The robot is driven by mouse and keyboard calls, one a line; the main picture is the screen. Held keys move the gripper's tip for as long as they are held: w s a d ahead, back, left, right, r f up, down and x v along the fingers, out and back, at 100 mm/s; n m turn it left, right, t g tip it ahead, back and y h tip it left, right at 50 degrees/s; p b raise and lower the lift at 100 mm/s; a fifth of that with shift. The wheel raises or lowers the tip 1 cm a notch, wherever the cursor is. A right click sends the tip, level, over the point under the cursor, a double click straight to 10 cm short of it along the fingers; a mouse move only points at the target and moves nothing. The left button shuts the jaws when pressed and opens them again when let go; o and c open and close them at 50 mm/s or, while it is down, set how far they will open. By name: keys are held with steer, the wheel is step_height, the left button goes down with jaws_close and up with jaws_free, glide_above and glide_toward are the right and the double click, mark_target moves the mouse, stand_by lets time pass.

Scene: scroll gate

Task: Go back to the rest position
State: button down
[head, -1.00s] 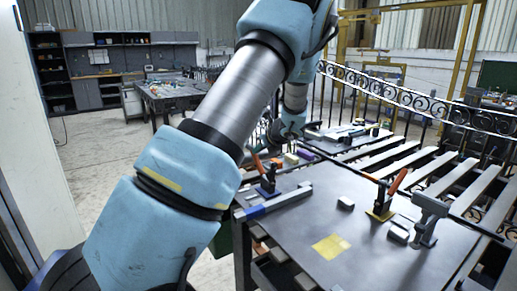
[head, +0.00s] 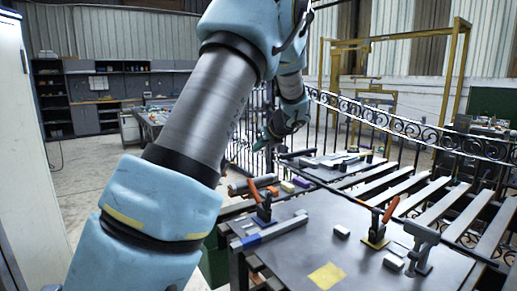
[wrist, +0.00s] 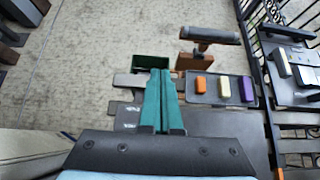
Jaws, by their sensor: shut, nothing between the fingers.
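My gripper (wrist: 160,73) shows in the wrist view as two teal fingers lying side by side, shut, with nothing between them. It points over the floor and the edge of a dark work surface, apart from the objects there. In the head view my gripper (head: 263,142) is small and partly hidden at the end of my light blue and grey arm. It is held in the air beyond the dark table (head: 300,256), in front of the scroll-topped gate (head: 397,127).
The table carries orange-handled clamps (head: 387,212), a blue-grey bar (head: 268,233) and small blocks. Slatted rails (head: 437,190) stand right; open floor is left.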

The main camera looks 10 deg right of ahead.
steer(key=s+a+f+n+g+h, duration=0.1)
steer(key=s+a+f+n+g, duration=0.4)
steer(key=s+a+n, duration=0.65)
steer(key=s+a+f+n+g+h, duration=0.1)
steer(key=s+a+f+n, duration=0.1)
steer(key=s+n, duration=0.4)
steer(key=s+a+f+n+g+h, duration=0.1)
steer(key=s+a+f+n, duration=0.1)
steer(key=s+n, duration=0.4)
steer(key=s+a+f+n+h, duration=0.1)
steer(key=s+a+f+n, duration=0.1)
steer(key=s+n, duration=0.4)
steer(key=shift+s+a+f+g+h, duration=0.3)
steer(key=shift+s+a+g, duration=0.15)
steer(key=shift+s, duration=0.8)
